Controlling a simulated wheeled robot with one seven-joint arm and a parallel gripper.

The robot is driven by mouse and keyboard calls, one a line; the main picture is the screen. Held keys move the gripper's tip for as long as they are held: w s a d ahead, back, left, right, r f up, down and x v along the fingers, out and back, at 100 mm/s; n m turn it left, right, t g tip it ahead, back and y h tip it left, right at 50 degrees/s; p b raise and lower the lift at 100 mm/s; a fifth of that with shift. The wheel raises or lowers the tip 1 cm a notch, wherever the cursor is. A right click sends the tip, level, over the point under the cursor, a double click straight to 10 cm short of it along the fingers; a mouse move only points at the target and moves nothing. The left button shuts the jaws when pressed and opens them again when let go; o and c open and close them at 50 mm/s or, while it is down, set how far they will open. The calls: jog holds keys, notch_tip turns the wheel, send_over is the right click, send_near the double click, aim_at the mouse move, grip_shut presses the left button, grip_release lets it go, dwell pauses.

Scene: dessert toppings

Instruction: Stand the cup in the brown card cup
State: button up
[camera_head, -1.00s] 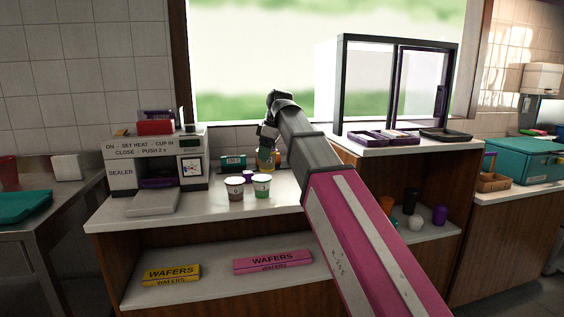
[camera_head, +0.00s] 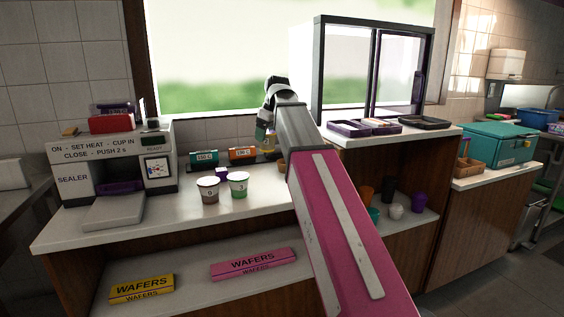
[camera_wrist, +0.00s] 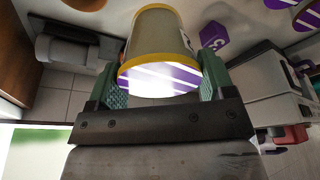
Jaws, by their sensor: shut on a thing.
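My gripper (camera_wrist: 160,62) is shut on a cup (camera_wrist: 158,30) with a yellow rim and a purple-and-white striped face. Its green finger pads press on both sides of the cup. In the head view my gripper (camera_head: 266,118) holds the small yellowish-green cup (camera_head: 262,132) above the back of the counter. A brown object (camera_head: 281,165), perhaps the brown card cup, shows partly beside my arm, which hides the rest. I cannot tell its shape.
The sealer (camera_head: 110,170) stands left on the counter (camera_head: 175,213). A purple cube (camera_head: 222,174) sits behind the paper cups. Wafer boxes (camera_head: 252,264) lie on the lower shelf. A glass case (camera_head: 370,70) and trays (camera_head: 381,126) stand right. The counter's front strip is clear.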

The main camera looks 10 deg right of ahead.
jog(key=shift+w+d+f, duration=0.95)
jog(key=shift+d+f, duration=0.4)
jog(key=shift+f, duration=0.35)
jog(key=shift+w+d+f, duration=1)
jog(key=shift+d+f, duration=0.35)
jog(key=shift+f, duration=0.3)
jog(key=shift+w+d+f, duration=0.95)
jog(key=shift+d+f, duration=0.4)
jog(key=shift+f, duration=0.35)
jog(key=shift+f, duration=0.25)
jog(key=o, duration=1.1)
jog(key=shift+c, duration=0.2)
jog(key=v, duration=1.2)
jog(key=shift+r, duration=0.3)
